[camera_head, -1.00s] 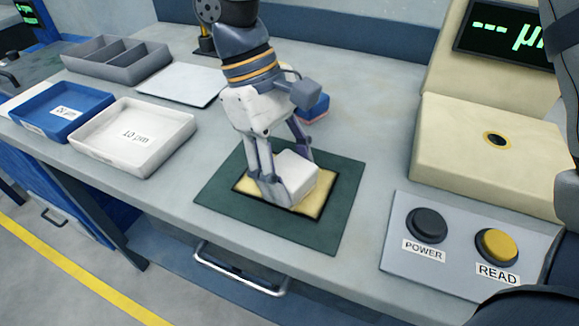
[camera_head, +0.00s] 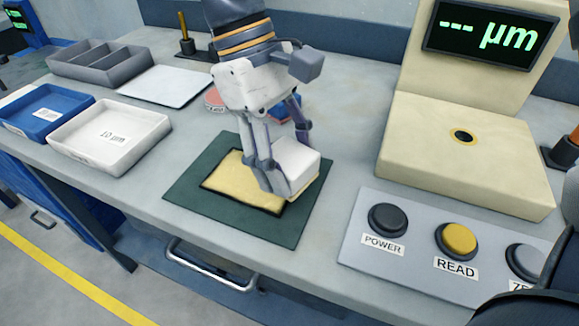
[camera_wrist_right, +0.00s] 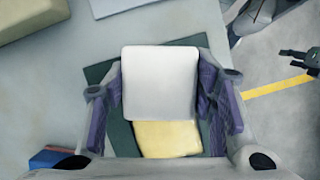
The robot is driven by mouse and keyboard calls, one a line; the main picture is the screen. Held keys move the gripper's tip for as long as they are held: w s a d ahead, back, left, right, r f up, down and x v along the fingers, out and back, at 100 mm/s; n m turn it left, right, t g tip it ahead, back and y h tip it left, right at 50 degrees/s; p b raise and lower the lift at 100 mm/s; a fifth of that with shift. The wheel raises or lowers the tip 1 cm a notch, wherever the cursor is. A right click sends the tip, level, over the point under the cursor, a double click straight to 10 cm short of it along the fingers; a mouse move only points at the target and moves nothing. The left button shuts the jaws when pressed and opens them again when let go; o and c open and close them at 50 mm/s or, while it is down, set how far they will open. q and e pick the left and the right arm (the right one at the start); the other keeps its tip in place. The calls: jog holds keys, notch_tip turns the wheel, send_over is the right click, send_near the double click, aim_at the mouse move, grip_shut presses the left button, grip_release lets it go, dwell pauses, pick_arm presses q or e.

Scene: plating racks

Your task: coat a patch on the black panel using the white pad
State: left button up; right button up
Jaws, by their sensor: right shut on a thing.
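My right gripper (camera_head: 280,168) is shut on the white pad (camera_head: 297,160), a white block with a yellowish underside. In the right wrist view the pad (camera_wrist_right: 160,80) sits between the two fingers. The pad is at the right end of the black panel (camera_head: 273,211), touching or just above it; I cannot tell which. A pale yellow layer (camera_head: 235,183) covers most of the panel's visible face, with a thin black border showing. The pad hides the panel's right end. My left gripper (camera_wrist_right: 291,60) shows small at the right edge of the wrist view, its fingers apart and empty.
The panel lies on a green mat (camera_head: 190,187). White (camera_head: 75,153) and blue (camera_head: 20,132) trays stand left. A cream gauge (camera_head: 460,165) and button box (camera_head: 365,255) stand right. A blue-and-red block (camera_head: 290,108) is behind the gripper.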

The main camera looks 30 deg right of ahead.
jog(key=shift+s+r, duration=0.1)
jog(key=shift+r, duration=2)
